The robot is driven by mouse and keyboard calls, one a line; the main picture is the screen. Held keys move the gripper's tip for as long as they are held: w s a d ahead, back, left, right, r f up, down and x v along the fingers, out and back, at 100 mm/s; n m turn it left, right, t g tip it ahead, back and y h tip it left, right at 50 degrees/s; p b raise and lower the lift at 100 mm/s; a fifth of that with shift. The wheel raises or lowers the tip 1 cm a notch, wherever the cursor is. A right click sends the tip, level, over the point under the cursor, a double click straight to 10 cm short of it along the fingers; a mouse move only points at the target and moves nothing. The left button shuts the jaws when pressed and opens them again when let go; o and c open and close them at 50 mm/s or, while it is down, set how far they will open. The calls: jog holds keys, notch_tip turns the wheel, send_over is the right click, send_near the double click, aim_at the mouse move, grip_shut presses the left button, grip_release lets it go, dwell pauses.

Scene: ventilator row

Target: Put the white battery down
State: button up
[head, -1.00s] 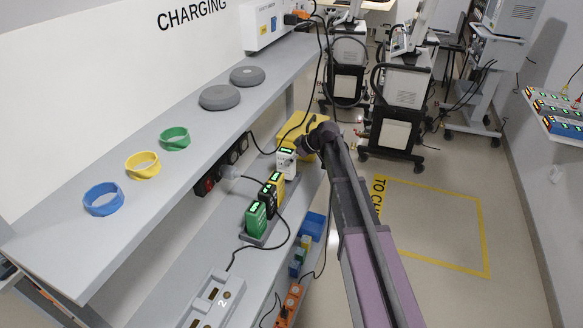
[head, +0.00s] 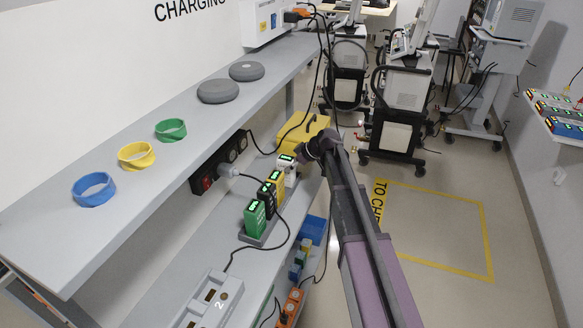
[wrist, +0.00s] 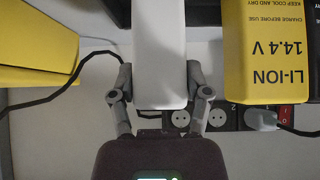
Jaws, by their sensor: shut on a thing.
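The white battery (head: 287,166) stands upright on the lower shelf side, at the far end of the row of batteries, with a lit green display on top. My gripper (head: 299,153) is shut on it from the right. In the wrist view the white battery (wrist: 160,65) is between the two fingers (wrist: 160,88). A yellow battery (wrist: 263,60) is next to it, with a narrow gap. The yellow (head: 277,186), black (head: 267,195) and green (head: 255,219) batteries stand in a charging dock (head: 263,238). Whether the white battery's base touches anything is hidden.
A yellow case (head: 304,133) lies just beyond the white battery. A power strip with sockets (head: 226,165) and a cable runs along the wall. The upper shelf (head: 125,205) overhangs on the left. A blue bin (head: 313,230) is below right.

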jog(key=shift+f, duration=0.15)
jog(key=o, duration=1.3)
jog(key=shift+o, duration=0.2)
jog(key=shift+r, duration=0.25)
jog(key=p+v, duration=0.9)
jog(key=v, duration=0.3)
jog(key=shift+d+f, duration=0.1)
jog(key=shift+s, duration=0.1)
